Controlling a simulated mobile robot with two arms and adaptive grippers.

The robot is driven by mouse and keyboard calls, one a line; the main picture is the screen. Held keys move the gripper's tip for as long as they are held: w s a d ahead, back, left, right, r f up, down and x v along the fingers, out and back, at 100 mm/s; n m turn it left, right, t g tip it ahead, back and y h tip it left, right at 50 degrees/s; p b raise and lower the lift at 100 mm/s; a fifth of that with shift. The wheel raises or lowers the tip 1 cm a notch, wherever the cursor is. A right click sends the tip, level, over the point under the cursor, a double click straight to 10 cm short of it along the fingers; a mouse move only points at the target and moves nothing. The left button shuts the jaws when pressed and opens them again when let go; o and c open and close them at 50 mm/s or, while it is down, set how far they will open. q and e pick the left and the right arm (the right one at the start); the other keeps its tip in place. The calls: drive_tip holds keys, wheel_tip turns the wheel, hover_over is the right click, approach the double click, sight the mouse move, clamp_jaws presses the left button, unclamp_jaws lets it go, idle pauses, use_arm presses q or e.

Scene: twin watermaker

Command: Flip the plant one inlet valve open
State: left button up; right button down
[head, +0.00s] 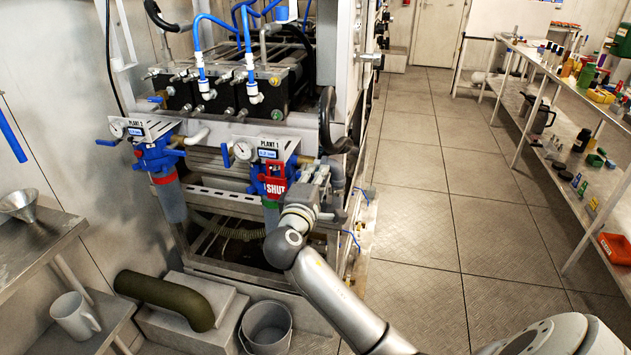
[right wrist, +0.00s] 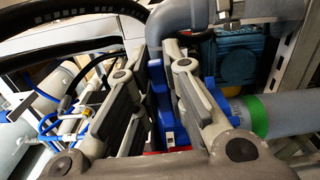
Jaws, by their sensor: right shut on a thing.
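The plant one unit is marked by a PLANT 1 plate (head: 269,144) with a round gauge (head: 243,151). A blue lever (head: 226,155) sticks out beside the gauge. A red SHUT tag (head: 273,182) hangs in front of the blue filter head. My right gripper (head: 318,178) is at the right side of this unit, close to the tag; its fingers are mostly hidden there. In the right wrist view my right gripper (right wrist: 163,80) has its fingers closed around a blue part (right wrist: 164,108); I cannot tell surely that it is the inlet valve handle. My left gripper is not in view.
The PLANT 2 plate (head: 135,126) and its blue housing are to the left. A grey bucket (head: 266,328) and a green curved pipe (head: 165,299) are below. A grey pipe (right wrist: 182,20) runs close to my right fingers. The tiled floor (head: 430,190) to the right is clear.

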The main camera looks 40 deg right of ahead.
drive_tip(key=shift+f+m, duration=0.3)
drive_tip(key=shift+m, duration=0.1)
drive_tip(key=c, duration=1.5)
unclamp_jaws()
drive_tip(key=shift+r, duration=0.1)
drive_tip(key=v, duration=1.2)
drive_tip(key=shift+s, duration=0.1)
